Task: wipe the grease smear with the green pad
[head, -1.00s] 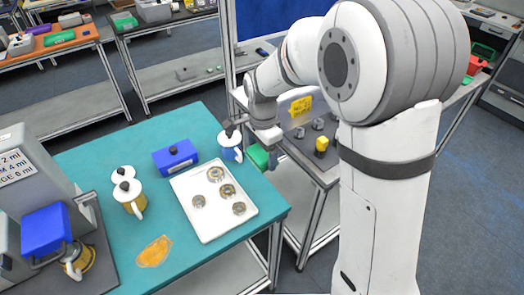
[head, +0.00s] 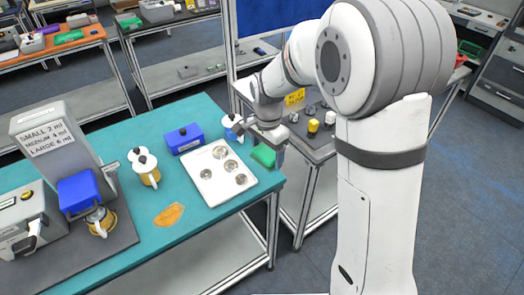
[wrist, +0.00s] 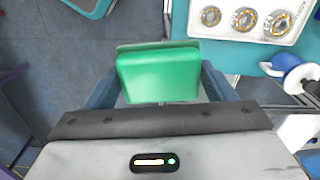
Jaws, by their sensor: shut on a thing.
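The grease smear (head: 168,215) is an orange-brown patch on the teal tabletop (head: 205,225), near its front edge in the head view. The green pad (head: 264,155) is a small block at the table's right end, just right of the white tray. It fills the middle of the wrist view (wrist: 158,75). My gripper (wrist: 157,92) is shut on the pad, with one finger on each side. In the head view my gripper (head: 270,146) is at the table's right edge, well away from the smear. The pad's underside is hidden.
The white tray (head: 210,195) with several round metal parts lies between pad and smear. Blue-and-white (head: 232,127) and yellow-and-white (head: 148,170) pots and a blue box (head: 184,138) stand behind. A grey machine (head: 60,140) stands left. The front strip around the smear is clear.

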